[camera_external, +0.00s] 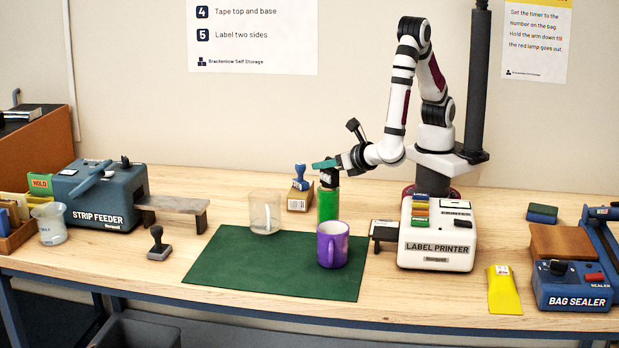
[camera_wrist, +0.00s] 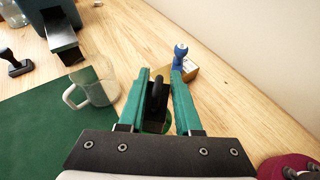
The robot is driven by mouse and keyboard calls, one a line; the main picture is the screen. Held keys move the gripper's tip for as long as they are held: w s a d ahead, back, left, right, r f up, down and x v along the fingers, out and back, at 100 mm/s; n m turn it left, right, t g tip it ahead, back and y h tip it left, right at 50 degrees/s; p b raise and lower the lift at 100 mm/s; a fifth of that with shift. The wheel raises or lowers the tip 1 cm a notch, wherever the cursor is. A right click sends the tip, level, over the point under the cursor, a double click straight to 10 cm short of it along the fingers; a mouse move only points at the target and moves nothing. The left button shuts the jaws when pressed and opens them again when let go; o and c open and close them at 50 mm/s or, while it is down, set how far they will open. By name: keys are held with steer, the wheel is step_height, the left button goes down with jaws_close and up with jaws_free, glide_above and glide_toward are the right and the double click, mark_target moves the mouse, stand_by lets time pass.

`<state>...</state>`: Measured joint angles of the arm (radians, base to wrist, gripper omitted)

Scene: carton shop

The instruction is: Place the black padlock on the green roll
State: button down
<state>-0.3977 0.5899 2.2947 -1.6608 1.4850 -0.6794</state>
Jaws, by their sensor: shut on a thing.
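My gripper (camera_external: 325,165) is shut on the black padlock (camera_wrist: 156,105), which sits between the green fingers in the wrist view. In the external view the dark padlock (camera_external: 328,180) is right at the top of the upright green roll (camera_external: 328,204). I cannot tell whether it rests on the roll or hangs just above it. In the wrist view a sliver of the green roll (camera_wrist: 168,128) shows below the padlock; the rest is hidden by the gripper and padlock. The roll stands by the back edge of the green mat (camera_external: 225,277).
A purple mug (camera_external: 333,246) stands just in front of the roll, and a clear mug (camera_external: 265,214) stands left of it. A blue-handled stamp (camera_external: 300,180) on a cardboard-coloured block is behind left. The label printer (camera_external: 437,233) is to the right. The mat's front left is clear.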

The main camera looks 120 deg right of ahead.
steer(key=shift+f, duration=0.1)
steer(key=c, duration=0.6)
jaws_free()
steer(key=v, duration=1.2)
steer(key=s+d+r+m+g+y, duration=0.2)
steer(key=s+d+m+g+y, duration=0.25)
steer(key=s+m, duration=0.55)
steer(key=s+a+m+t+y, duration=0.2)
steer(key=s+a+m+y, duration=0.3)
steer(key=m+y, duration=0.5)
steer(key=a+r+m, duration=0.1)
steer(key=m, duration=0.4)
steer(key=shift+s, duration=0.2)
steer(key=shift+a+y, duration=0.15)
steer(key=shift+y, duration=0.1)
